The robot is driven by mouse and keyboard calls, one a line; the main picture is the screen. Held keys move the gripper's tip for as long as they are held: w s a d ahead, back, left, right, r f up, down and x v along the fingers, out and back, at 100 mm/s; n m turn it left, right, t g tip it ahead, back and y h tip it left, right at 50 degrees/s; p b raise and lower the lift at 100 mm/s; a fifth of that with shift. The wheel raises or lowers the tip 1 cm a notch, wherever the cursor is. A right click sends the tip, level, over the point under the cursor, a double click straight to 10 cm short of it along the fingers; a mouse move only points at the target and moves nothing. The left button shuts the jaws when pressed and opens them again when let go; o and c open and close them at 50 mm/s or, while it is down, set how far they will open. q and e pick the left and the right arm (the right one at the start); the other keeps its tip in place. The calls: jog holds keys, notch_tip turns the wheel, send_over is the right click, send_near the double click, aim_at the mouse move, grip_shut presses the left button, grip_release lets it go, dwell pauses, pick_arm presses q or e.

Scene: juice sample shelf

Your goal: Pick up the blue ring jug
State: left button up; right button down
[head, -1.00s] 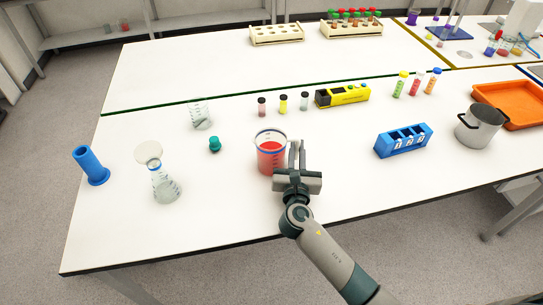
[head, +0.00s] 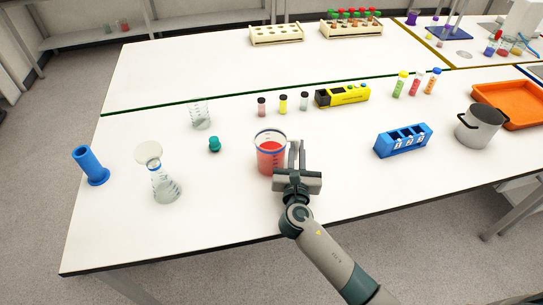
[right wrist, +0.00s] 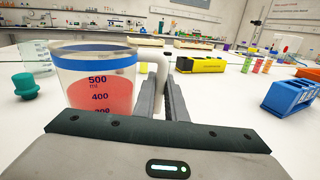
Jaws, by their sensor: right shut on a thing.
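The blue ring jug (head: 270,160) is a clear measuring jug with red liquid and a blue band. It stands upright on the white table in the head view. It also shows large at the left of the right wrist view (right wrist: 97,82). My right gripper (head: 297,150) is at the jug's right side, its fingers shut on the pale handle (right wrist: 152,58), which shows partly between and behind the fingers in the wrist view. The fingers hide part of the handle. My left gripper is not in view.
A teal stopper (head: 214,145), a glass beaker (head: 201,115) and a flask (head: 163,185) stand left of the jug. Small vials (head: 283,104) and a yellow device (head: 343,95) stand behind. A blue rack (head: 403,141) stands right. Table near the front edge is clear.

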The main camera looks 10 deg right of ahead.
aim_at(298, 140)
jog(key=shift+r, duration=0.15)
jog(key=shift+r, duration=0.4)
notch_tip(298, 140, up, 3)
jog(key=shift+r, duration=0.2)
jog(key=s+d+r+b, duration=0.1)
jog(key=s+d+r, duration=0.5)
jog(key=s+d, duration=0.1)
jog(key=shift+s+d+r+b, duration=0.3)
jog(key=shift+s+r, duration=0.05)
jog(key=shift+s, duration=0.55)
jog(key=shift+w, duration=0.1)
